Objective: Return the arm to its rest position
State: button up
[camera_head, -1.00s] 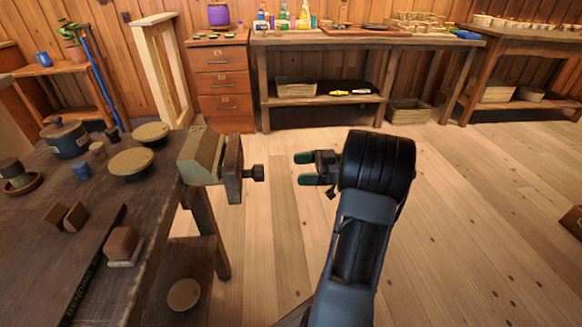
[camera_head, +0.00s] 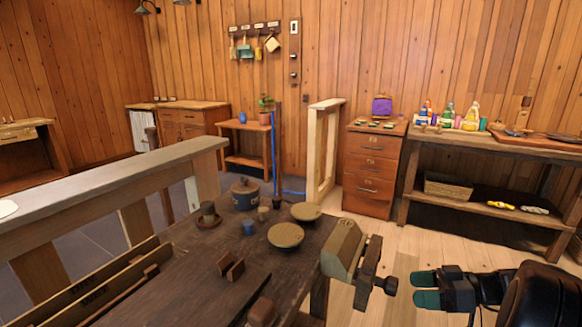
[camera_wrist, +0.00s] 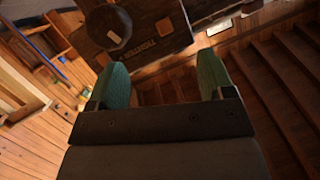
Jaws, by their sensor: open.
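My gripper (camera_head: 426,289) is at the lower right of the head view, with green fingertips apart and nothing between them. It points left toward the vise (camera_head: 343,250) on the workbench corner, with a gap between them. In the wrist view my gripper (camera_wrist: 162,85) shows both green fingers spread and empty. A dark block marked "TIGHTEN" (camera_wrist: 165,27) lies beyond the fingertips, apart from them. The black part of my arm is cut off at the right edge of the head view.
The dark workbench (camera_head: 200,285) carries a blue lidded pot (camera_head: 245,195), a blue cup (camera_head: 249,228), round discs (camera_head: 286,235) and small blocks. A drawer cabinet (camera_head: 370,165) and a shelf table (camera_head: 480,160) stand behind. Open wooden floor (camera_head: 385,262) lies between them and the bench.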

jog(key=s+a+r+m+h+p, duration=0.3)
jog(key=a+r+h+p, duration=0.1)
jog(key=r+p, duration=0.6)
jog(key=s+a+r+m+g+h+p, duration=0.1)
jog(key=s+a+r+m+h+p, duration=0.2)
jog(key=r+p, duration=0.7)
jog(key=s+a+r+m+h+p, duration=0.3)
jog(key=a+r+h+p, duration=0.3)
jog(key=r+p, duration=0.4)
jog(key=shift+s+a+m+g+h, duration=0.3)
jog(key=shift+s+a+m+h, duration=0.1)
jog(key=shift+a+m, duration=0.35)
jog(key=shift+d, duration=0.1)
